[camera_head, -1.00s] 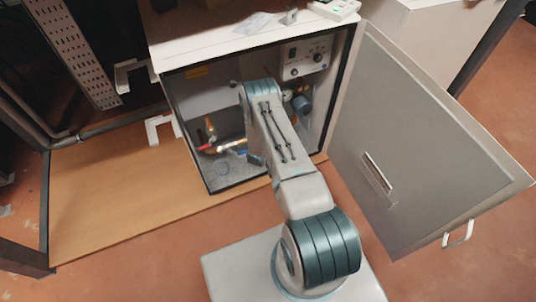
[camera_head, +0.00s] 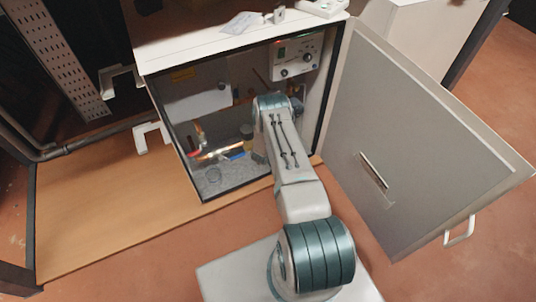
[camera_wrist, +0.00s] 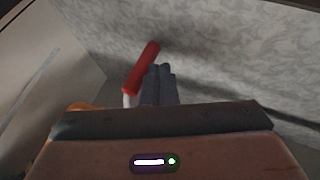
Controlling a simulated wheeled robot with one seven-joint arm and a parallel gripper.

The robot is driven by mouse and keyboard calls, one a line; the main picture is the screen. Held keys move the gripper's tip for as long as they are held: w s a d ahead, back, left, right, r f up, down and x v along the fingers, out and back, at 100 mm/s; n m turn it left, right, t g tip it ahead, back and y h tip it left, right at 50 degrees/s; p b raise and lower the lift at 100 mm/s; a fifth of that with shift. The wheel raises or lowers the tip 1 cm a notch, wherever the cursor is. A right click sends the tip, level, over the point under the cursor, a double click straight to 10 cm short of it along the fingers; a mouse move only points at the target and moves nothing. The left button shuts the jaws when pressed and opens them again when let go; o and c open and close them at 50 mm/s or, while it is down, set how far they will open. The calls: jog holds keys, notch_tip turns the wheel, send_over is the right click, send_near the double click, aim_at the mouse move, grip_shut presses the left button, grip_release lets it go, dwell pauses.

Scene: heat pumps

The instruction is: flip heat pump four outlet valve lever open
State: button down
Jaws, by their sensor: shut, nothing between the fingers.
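A red valve lever (camera_wrist: 142,68) shows in the wrist view, slanting up to the right from a pale fitting. My gripper (camera_wrist: 160,70) is shut and empty, its dark fingertips just right of the lever; whether they touch it I cannot tell. In the head view, a copper pipe (camera_head: 220,153) with a red lever (camera_head: 195,156) at its left end lies low in the open heat pump cabinet (camera_head: 203,194). My arm reaches into the cabinet and hides my gripper there. No heat pump number is readable.
The cabinet door (camera_head: 425,140) stands wide open on the right. A control panel (camera_head: 297,55) with knobs is at the upper right inside. A blue part (camera_head: 246,135) sits near my arm. The wooden board (camera_head: 100,215) at left is clear.

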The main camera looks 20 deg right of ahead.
jog(key=shift+f, duration=0.1)
jog(key=shift+f+b, duration=0.1)
jog(key=shift+b, duration=0.3)
jog(key=shift+d+h, duration=0.1)
jog(key=shift+h, duration=0.2)
